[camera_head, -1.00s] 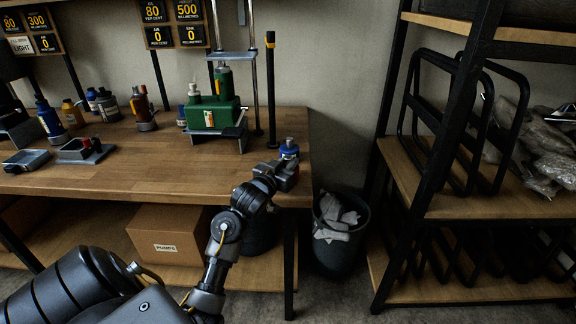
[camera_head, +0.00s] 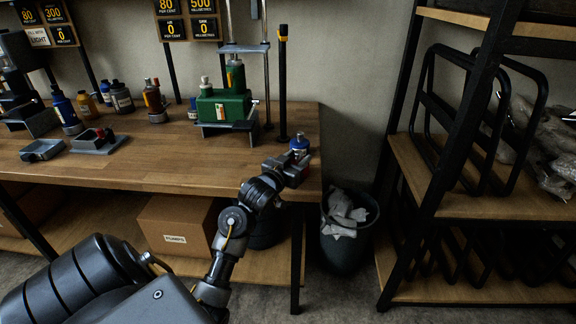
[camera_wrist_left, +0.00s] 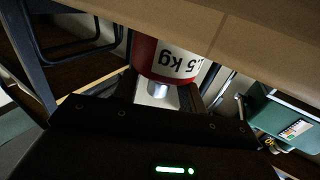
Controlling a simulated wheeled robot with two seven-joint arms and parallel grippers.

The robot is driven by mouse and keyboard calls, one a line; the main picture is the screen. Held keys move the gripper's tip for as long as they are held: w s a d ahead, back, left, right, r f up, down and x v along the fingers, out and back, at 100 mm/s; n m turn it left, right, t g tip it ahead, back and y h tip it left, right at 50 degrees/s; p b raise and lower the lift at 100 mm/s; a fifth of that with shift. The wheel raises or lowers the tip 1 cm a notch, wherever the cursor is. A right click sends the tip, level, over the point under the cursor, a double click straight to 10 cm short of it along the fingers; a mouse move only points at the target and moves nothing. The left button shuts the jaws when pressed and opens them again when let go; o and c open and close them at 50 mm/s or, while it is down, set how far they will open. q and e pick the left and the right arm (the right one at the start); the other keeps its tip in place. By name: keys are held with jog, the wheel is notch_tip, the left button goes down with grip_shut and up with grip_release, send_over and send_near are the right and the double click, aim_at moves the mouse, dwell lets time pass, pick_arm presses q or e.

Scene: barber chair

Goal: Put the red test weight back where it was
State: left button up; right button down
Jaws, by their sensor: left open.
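In the head view my left gripper (camera_head: 288,170) is at the table's right front corner, just in front of a blue item with a silver top (camera_head: 299,145). The weight is mostly hidden by my gripper there. My right gripper is not in view.
A black pole (camera_head: 283,80) stands behind my gripper. A bin (camera_head: 348,240) and a shelf rack (camera_head: 440,150) stand to the right.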

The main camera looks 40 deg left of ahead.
pick_arm(q)
jog(key=s+d, duration=0.2)
jog(key=s, duration=0.9)
